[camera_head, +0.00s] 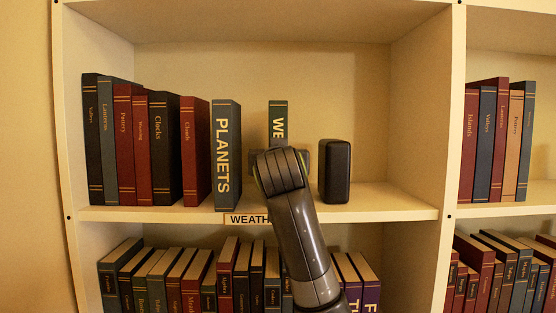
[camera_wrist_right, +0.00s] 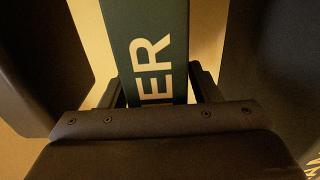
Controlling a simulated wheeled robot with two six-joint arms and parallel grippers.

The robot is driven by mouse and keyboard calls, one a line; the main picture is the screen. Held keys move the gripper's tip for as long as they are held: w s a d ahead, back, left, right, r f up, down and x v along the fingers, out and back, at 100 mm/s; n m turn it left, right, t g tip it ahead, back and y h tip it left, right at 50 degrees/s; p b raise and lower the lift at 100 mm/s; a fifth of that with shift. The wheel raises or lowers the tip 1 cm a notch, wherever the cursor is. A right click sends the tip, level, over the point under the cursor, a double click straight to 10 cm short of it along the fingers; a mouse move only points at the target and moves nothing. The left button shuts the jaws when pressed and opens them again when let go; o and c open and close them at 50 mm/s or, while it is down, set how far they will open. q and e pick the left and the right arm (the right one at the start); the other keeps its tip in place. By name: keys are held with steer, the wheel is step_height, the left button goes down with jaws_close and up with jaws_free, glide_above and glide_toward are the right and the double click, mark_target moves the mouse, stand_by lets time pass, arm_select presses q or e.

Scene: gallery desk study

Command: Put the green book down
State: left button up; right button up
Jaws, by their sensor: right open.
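The green book (camera_head: 278,118) stands upright on the middle shelf, with "WE" showing on its spine in the head view. Its lower part is hidden behind my right arm. In the right wrist view the green book (camera_wrist_right: 148,30) runs up between the fingers, with the letters "HER" on its spine. My right gripper (camera_head: 279,158) is open, one finger on each side of the spine. The right wrist view shows the fingers of the right gripper (camera_wrist_right: 161,90) apart, with a narrow gap beside the book. My left gripper is not in view.
The dark "PLANETS" book (camera_head: 226,150) stands to the left and a black block (camera_head: 335,170) to the right. Further left is a row of books (camera_head: 130,145). A label reading "WEATH" (camera_head: 245,219), partly hidden, is on the shelf edge. Bare shelf (camera_head: 385,200) lies right of the block.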

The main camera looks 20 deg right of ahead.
steer(key=b+v, duration=0.5)
steer(key=v, duration=0.7)
steer(key=shift+r, duration=0.1)
